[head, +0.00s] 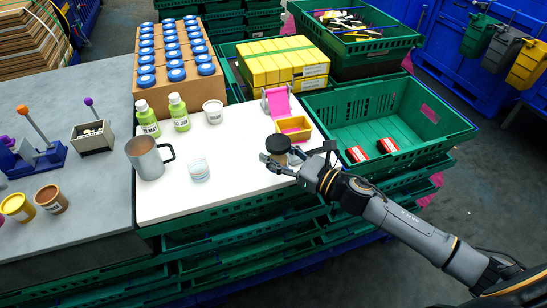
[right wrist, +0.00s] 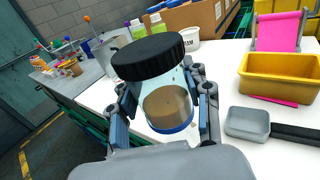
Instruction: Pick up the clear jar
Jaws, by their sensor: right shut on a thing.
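The clear jar (head: 278,145) has a black lid and stands near the right side of the white tabletop in the head view. In the right wrist view the clear jar (right wrist: 168,104) shows a tan content at its bottom and looks tilted in the picture. My right gripper (head: 281,161) has its fingers on both sides of the jar, below the lid. In the right wrist view the right gripper (right wrist: 165,108) is shut on the jar. I cannot tell whether the jar's base touches the table. My left gripper is not in view.
A yellow tray (head: 293,130) with a pink holder (head: 277,101) is behind the jar. A grey mug (head: 146,160) and a small clear cup (head: 199,172) stand left, with free white tabletop between.

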